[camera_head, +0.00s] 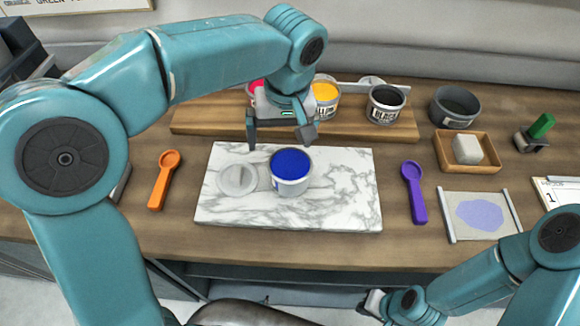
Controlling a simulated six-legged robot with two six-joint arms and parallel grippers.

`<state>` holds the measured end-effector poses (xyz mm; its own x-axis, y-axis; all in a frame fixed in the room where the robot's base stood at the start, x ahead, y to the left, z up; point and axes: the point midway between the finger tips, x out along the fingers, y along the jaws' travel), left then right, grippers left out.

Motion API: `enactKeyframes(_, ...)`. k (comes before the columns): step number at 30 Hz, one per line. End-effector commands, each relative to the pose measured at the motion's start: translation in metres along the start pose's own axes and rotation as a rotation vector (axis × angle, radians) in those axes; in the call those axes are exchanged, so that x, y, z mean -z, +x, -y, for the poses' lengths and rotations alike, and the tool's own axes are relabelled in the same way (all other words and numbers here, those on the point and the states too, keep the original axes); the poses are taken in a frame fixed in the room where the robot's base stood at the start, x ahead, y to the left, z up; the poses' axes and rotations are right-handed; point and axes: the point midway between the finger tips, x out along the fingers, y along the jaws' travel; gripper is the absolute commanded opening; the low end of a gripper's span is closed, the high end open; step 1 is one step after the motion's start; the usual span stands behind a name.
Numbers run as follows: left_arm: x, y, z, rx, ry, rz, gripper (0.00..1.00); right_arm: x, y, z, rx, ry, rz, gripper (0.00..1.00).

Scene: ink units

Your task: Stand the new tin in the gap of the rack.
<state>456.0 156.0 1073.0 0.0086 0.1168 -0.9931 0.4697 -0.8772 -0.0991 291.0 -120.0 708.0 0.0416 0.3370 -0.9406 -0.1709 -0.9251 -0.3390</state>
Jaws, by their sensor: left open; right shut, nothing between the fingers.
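A tin of blue ink (291,184), probably the new tin, stands upright and open on a white marble slab (340,210). The wooden rack (210,118) runs along the back and holds a red tin (256,86), a yellow tin (325,98) and a black tin (386,104). An empty space shows between the yellow and black tins. My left gripper (278,139) is open and empty, fingers down, above the back of the slab and just behind the blue tin. It partly hides the red tin. My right gripper (372,301) is shut and empty, low near the table's front edge.
A clear round disc (238,179) lies left of the blue tin. An orange spoon (163,180) and a purple spoon (414,192) flank the slab. At right are a dark pot (455,107), a wooden tray (482,168) with a pale block, and a purple-stained sheet (480,216).

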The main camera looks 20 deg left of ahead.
Motion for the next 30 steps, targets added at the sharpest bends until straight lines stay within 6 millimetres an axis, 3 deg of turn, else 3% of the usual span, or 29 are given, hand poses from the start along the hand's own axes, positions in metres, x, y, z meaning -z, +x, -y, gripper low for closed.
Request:
enactKeyframes(3, -0.004, -0.006, -0.001, 0.048, -0.325, -0.061, 1.00, 0.000, -0.008, 0.003, 0.000, 0.000, 0.000, 0.00)
enactKeyframes(8, -0.015, -0.021, -0.012, 0.067, -0.651, -0.183, 1.00, 0.000, -0.019, 0.007, 0.000, 0.000, 0.000, 0.00)
enactKeyframes(12, -0.039, -0.048, -0.036, 0.050, -0.616, -0.286, 1.00, -0.001, -0.035, 0.013, 0.000, 0.000, 0.000, 0.00)
enactKeyframes(15, -0.047, -0.050, -0.044, 0.040, -0.586, -0.294, 1.00, -0.001, -0.036, 0.013, 0.000, 0.000, 0.000, 0.00)
enactKeyframes(30, -0.022, 0.045, -0.033, 0.040, -0.583, -0.291, 1.00, -0.001, -0.044, 0.016, 0.000, 0.000, 0.000, 0.00)
